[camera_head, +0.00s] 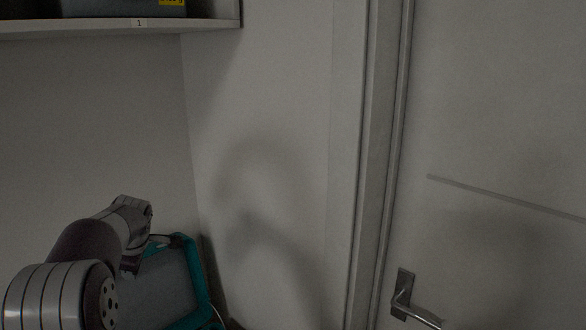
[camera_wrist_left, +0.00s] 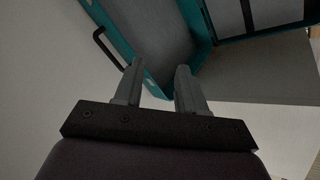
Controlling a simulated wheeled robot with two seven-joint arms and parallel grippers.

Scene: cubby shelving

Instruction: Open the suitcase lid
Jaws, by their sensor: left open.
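The suitcase (camera_head: 165,292) is teal-edged with a grey face and stands low at the left, partly behind my left arm. In the left wrist view it shows a grey panel with a teal rim (camera_wrist_left: 204,22), and a second teal-edged part with dark straps (camera_wrist_left: 262,14) at the upper right. The two parts stand apart at an angle. A black handle (camera_wrist_left: 104,46) is on the left side. My left gripper (camera_wrist_left: 158,70) is open, its fingers either side of the near teal corner; contact cannot be told. My right gripper is not in view.
A shelf (camera_head: 120,26) with a dark bin (camera_head: 110,7) is above at the upper left. A pale wall is behind the suitcase. A door (camera_head: 500,130) with a metal handle (camera_head: 405,296) is at the right.

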